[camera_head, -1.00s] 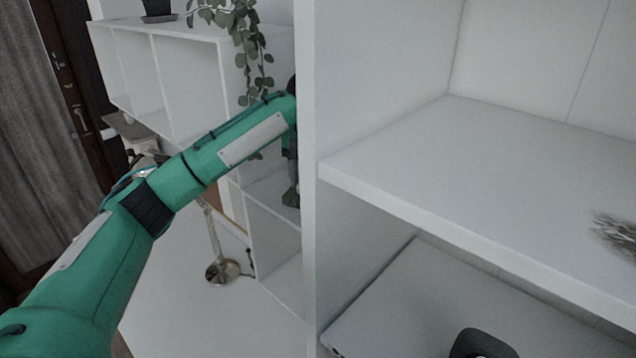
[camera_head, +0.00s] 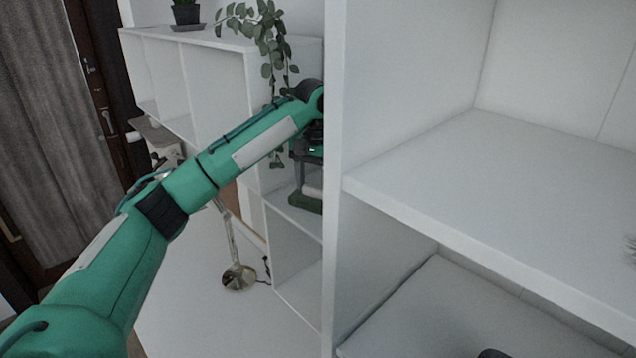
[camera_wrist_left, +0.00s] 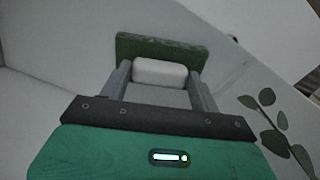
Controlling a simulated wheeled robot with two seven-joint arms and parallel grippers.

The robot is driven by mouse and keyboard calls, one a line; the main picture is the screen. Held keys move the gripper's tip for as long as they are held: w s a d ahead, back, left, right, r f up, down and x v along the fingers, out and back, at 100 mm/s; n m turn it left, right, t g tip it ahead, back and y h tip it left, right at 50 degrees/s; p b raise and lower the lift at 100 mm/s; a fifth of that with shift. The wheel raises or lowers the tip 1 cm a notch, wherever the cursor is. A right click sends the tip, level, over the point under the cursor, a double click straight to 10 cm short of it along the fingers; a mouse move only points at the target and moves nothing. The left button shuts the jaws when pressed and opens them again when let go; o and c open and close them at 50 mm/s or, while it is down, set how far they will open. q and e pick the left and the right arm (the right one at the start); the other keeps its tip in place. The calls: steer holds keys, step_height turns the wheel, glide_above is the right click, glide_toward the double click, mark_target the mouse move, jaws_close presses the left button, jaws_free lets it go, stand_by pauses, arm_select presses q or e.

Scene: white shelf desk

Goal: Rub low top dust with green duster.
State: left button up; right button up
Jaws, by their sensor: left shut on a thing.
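The green duster has a dark green pad and a white handle. In the left wrist view its pad (camera_wrist_left: 160,46) lies beyond the white handle (camera_wrist_left: 160,72), which is between the fingers of my left gripper (camera_wrist_left: 159,76). In the head view my left gripper (camera_head: 309,172) is shut on the duster (camera_head: 304,202), just left of the white shelf's upright, which partly hides it. The pad is in front of the low shelf's compartments. A grey, bristly patch (camera_head: 631,250), possibly dust, is cut off at the right edge on the shelf board.
The tall white shelf's upright (camera_head: 362,70) stands close on the right, beside my left wrist. A low white cabinet (camera_head: 215,80) behind carries a potted plant (camera_head: 186,13) and a trailing plant (camera_head: 268,35). A lamp base (camera_head: 238,277) is below. The shelf board (camera_head: 500,180) is mostly clear.

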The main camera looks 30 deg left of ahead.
arm_select(q)
steer(key=shift+r, duration=3.05)
steer(key=shift+r, duration=1.5)
steer(key=shift+s+f, duration=0.1)
